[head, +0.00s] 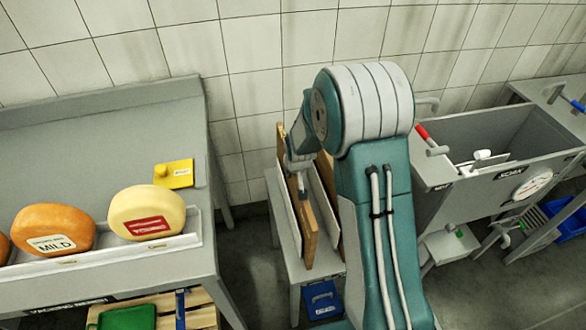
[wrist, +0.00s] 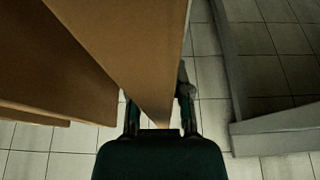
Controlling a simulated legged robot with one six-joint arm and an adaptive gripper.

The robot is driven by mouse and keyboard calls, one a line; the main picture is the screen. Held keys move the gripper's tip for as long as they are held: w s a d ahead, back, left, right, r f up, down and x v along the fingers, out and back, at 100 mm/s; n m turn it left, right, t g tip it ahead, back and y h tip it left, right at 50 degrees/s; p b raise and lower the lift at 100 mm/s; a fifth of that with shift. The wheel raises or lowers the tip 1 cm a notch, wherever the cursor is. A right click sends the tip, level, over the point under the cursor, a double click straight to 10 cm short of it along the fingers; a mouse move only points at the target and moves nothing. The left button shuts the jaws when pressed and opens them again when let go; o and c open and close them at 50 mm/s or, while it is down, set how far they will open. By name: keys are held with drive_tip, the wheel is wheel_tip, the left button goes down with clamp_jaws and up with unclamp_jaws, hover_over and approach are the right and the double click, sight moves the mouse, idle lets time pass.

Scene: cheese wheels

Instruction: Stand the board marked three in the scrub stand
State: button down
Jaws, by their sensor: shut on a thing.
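A brown wooden board (wrist: 140,50) runs down between the two fingers of my gripper (wrist: 161,118) in the wrist view, and the gripper is shut on it. In the head view my gripper (head: 301,185) is at the upper part of a board (head: 310,235) seen nearly edge-on, upright between pale panels of a grey stand (head: 298,268). Another board (head: 281,135) shows behind it. No number is readable on any board, and I cannot tell whether this stand is the scrub stand. My arm hides part of the stand.
A grey bench (head: 110,285) at left carries an orange cheese (head: 53,228), a pale cheese (head: 147,205) and a yellow block (head: 175,175). A sink marked SOAK (head: 470,190) stands at right. A blue box (head: 322,298) sits low under the stand. Tiled wall closes the back.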

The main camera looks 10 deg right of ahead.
drive_tip(key=shift+f, duration=0.15)
drive_tip(key=shift+c, duration=2.4)
unclamp_jaws()
drive_tip(key=shift+f, duration=0.1)
